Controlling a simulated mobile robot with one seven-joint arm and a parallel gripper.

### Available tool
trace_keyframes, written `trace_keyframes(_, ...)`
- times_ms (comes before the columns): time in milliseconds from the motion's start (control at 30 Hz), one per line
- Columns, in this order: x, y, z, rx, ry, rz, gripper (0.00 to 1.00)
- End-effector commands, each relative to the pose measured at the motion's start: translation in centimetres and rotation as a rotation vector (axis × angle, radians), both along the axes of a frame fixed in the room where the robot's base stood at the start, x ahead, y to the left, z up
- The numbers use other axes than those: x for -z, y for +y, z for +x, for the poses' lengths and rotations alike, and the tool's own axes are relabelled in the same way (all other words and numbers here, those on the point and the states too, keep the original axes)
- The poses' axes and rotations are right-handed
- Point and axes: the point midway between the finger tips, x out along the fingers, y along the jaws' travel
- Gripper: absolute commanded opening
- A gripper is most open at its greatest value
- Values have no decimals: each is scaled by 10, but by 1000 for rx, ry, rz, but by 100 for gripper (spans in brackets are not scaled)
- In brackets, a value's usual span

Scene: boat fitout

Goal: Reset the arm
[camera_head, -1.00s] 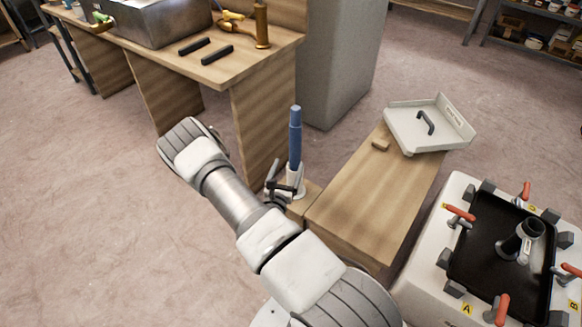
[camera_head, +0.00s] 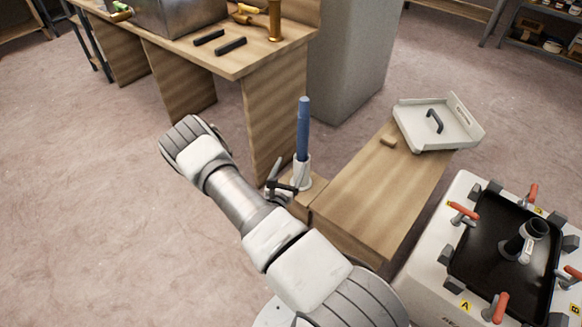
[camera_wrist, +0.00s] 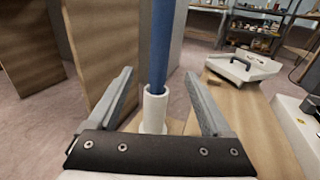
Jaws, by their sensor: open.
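My arm reaches across the middle of the head view, its elbow at the upper left. My gripper (camera_head: 280,187) is mostly hidden behind the arm there, with dark finger parts showing beside the white holder. In the wrist view my gripper (camera_wrist: 160,98) is open, its two grey fingers spread wide. A blue rod (camera_head: 303,128) stands upright in a white cup-like holder (camera_head: 301,173) on a low wooden ledge. In the wrist view the blue rod (camera_wrist: 159,45) and the holder (camera_wrist: 154,110) appear between and beyond the fingers. No finger visibly touches either.
A wooden bench (camera_head: 345,205) has a tray with a dark handle (camera_head: 440,130) on its far end. A white fixture (camera_head: 425,275) with red-handled clamps holds a black plate at right. A wooden workbench (camera_head: 250,62) and grey cabinet (camera_head: 350,70) stand behind. The left floor is clear.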

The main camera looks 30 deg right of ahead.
Motion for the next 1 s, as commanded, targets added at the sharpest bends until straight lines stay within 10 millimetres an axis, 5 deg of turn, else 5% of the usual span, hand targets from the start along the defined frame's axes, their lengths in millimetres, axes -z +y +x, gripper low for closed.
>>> trace_keyframes(467,-10,-3,1,27,-19,5,83)
trace_keyframes(733,-93,-23,-11,287,-184,82,83)
trace_keyframes(1000,-170,-34,-52,597,-364,240,83)
